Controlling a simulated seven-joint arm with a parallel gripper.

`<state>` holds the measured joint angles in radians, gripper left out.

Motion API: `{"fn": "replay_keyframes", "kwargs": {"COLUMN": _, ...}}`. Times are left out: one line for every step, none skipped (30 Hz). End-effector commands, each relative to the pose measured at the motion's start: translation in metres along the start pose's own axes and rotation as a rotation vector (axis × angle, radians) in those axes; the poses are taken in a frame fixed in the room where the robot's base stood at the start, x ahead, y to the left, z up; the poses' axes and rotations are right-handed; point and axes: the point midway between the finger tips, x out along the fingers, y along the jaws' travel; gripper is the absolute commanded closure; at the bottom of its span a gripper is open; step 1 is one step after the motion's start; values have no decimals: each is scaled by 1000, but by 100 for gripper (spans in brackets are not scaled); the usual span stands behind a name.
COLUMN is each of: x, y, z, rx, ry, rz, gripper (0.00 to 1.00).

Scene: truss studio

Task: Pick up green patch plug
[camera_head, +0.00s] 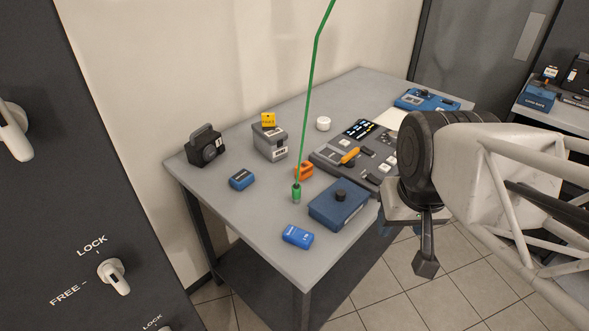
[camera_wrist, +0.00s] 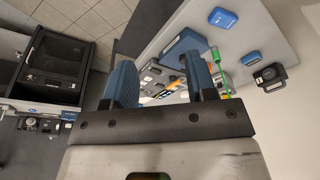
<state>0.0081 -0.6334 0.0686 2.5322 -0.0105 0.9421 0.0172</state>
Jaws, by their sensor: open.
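The green patch plug (camera_head: 296,191) stands upright near the left front part of the grey table (camera_head: 225,205). A thin green cable runs from its top up out of the head view. In the wrist view, a green piece of plug or cable (camera_wrist: 222,83) shows just right of the right finger. My gripper (camera_wrist: 160,78) is open with two blue-padded fingers and nothing held between them. In the head view it hangs at the right, beyond the table's front right edge and well apart from the plug.
Close around the plug are a blue box with a black knob (camera_head: 338,204), a small blue device (camera_head: 298,236), an orange clip (camera_head: 304,170) and another blue device (camera_head: 242,179). A grey console (camera_head: 330,155) lies behind.

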Motion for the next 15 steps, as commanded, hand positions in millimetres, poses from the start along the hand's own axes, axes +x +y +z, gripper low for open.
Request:
{"fn": "replay_keyframes", "kwargs": {"x": 0, "y": 0, "z": 0, "rx": 0, "ry": 0, "rz": 0, "gripper": 43}}
{"fn": "replay_keyframes", "kwargs": {"x": 0, "y": 0, "z": 0, "rx": 0, "ry": 0, "rz": 0, "gripper": 43}}
{"fn": "replay_keyframes", "kwargs": {"x": 0, "y": 0, "z": 0, "rx": 0, "ry": 0, "rz": 0, "gripper": 43}}
{"fn": "replay_keyframes", "kwargs": {"x": 0, "y": 0, "z": 0, "rx": 0, "ry": 0, "rz": 0, "gripper": 43}}
{"fn": "replay_keyframes", "kwargs": {"x": 0, "y": 0, "z": 0, "rx": 0, "ry": 0, "rz": 0, "gripper": 43}}
{"fn": "replay_keyframes", "kwargs": {"x": 0, "y": 0, "z": 0, "rx": 0, "ry": 0, "rz": 0, "gripper": 43}}
{"fn": "replay_keyframes", "kwargs": {"x": 0, "y": 0, "z": 0, "rx": 0, "ry": 0, "rz": 0, "gripper": 43}}
{"fn": "replay_keyframes", "kwargs": {"x": 0, "y": 0, "z": 0, "rx": 0, "ry": 0, "rz": 0, "gripper": 43}}
{"fn": "replay_keyframes", "kwargs": {"x": 0, "y": 0, "z": 0, "rx": -1, "ry": -1, "rz": 1, "gripper": 43}}
{"fn": "replay_keyframes", "kwargs": {"x": 0, "y": 0, "z": 0, "rx": -4, "ry": -2, "rz": 2, "gripper": 43}}
{"fn": "replay_keyframes", "kwargs": {"x": 1, "y": 0, "z": -1, "rx": -7, "ry": -3, "rz": 4, "gripper": 43}}
{"fn": "replay_keyframes", "kwargs": {"x": 2, "y": 0, "z": -1, "rx": -15, "ry": -6, "rz": 9, "gripper": 43}}
{"fn": "replay_keyframes", "kwargs": {"x": 3, "y": 1, "z": -2, "rx": -23, "ry": -10, "rz": 14, "gripper": 43}}
{"fn": "replay_keyframes", "kwargs": {"x": 4, "y": 1, "z": -3, "rx": -33, "ry": -14, "rz": 21, "gripper": 43}}
{"fn": "replay_keyframes", "kwargs": {"x": 6, "y": 1, "z": -4, "rx": -51, "ry": -21, "rz": 31, "gripper": 43}}
